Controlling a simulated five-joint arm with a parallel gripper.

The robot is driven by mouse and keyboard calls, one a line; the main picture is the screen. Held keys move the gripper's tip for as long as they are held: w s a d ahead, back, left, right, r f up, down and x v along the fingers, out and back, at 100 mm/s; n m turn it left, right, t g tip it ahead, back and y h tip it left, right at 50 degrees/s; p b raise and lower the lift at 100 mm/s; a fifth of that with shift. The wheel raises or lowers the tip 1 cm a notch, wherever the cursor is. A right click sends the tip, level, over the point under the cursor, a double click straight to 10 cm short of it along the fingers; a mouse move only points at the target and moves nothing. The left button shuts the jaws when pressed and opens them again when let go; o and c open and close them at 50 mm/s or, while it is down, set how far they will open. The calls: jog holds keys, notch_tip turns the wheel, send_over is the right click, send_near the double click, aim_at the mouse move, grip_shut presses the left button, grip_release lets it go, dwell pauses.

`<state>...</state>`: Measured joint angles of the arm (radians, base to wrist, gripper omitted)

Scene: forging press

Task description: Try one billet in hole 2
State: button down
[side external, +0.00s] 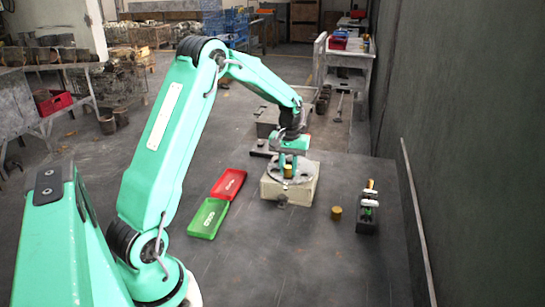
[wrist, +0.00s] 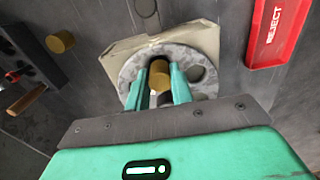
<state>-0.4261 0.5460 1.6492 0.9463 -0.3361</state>
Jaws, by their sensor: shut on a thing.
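My gripper (side external: 287,172) points down over the round grey plate (side external: 305,180) on a cream block (side external: 297,195). In the wrist view my gripper (wrist: 160,78) is shut on a brass billet (wrist: 159,73), one finger on each side. The grey plate (wrist: 130,72) lies below, with an open round hole (wrist: 203,74) to the right of the fingers. I cannot tell whether the held billet is above the plate or partly in a hole. No hole number is readable. Another brass billet (side external: 336,212) stands on the table right of the block, and it also shows in the wrist view (wrist: 60,42).
A red tray (side external: 228,184), marked REJECT in the wrist view (wrist: 279,25), and a green tray (side external: 208,218) lie left of the block. A dark rack with handled tools (side external: 367,214) stands at the right. The front of the table is clear.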

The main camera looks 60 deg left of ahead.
jog(key=shift+f, duration=0.4)
dwell(0.3)
jog(key=c, duration=1.1)
grip_release()
jog(key=shift+c, duration=0.2)
jog(key=shift+r, duration=0.1)
jog(key=shift+r, duration=3.45)
jog(key=shift+r, duration=1.45)
